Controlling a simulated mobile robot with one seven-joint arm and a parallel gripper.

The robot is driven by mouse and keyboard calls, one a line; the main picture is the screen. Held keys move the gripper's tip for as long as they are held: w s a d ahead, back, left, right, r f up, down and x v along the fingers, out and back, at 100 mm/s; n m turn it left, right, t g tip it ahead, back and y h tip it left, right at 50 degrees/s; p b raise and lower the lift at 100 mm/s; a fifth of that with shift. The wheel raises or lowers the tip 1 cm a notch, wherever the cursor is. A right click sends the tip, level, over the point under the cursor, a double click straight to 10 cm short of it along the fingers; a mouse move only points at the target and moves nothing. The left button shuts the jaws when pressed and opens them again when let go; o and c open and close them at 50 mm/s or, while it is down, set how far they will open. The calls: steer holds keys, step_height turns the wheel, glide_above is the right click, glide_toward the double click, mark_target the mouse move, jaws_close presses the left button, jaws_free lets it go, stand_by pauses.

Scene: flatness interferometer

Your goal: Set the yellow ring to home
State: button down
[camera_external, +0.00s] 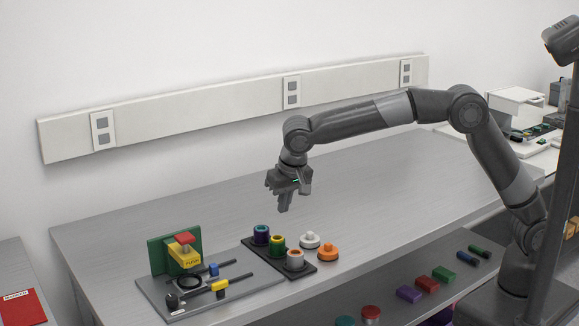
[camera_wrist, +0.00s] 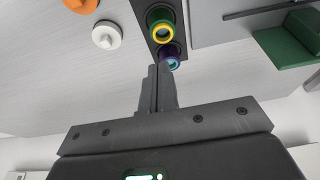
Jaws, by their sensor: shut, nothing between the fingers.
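The yellow ring (camera_external: 278,240) sits on a green cylinder in the middle of a dark strip tray (camera_external: 310,273). In the wrist view, the yellow ring (camera_wrist: 162,31) shows on its green cylinder, apart from my fingertips. My gripper (camera_external: 284,208) is shut and empty, pointing down in the air above and behind the tray. In the wrist view, my gripper (camera_wrist: 159,67) has its fingers together, with the tips overlapping the edge of a purple cylinder (camera_wrist: 175,48) in the picture. I cannot tell which place is home.
A purple piece (camera_external: 261,234) and a white piece with an orange top (camera_external: 295,261) flank the yellow ring. A white knob (camera_external: 310,241) and an orange knob (camera_external: 328,253) stand to the right. A grey fixture plate (camera_external: 245,287) with sliders lies left. The table behind is clear.

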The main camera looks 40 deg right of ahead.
mark_target(283, 238)
steer(key=x, duration=0.6)
steer(key=shift+s+f, duration=0.25)
steer(key=shift+s, duration=0.1)
steer(key=shift+f, duration=0.75)
steer(key=shift+s+d+f, duration=0.1)
steer(key=shift+s+f, duration=0.05)
steer(key=shift+f, duration=1.1)
step_height(283, 238, up, 5)
steer(key=v, duration=1)
steer(key=shift+w+r, duration=0.25)
steer(key=shift+r, duration=0.1)
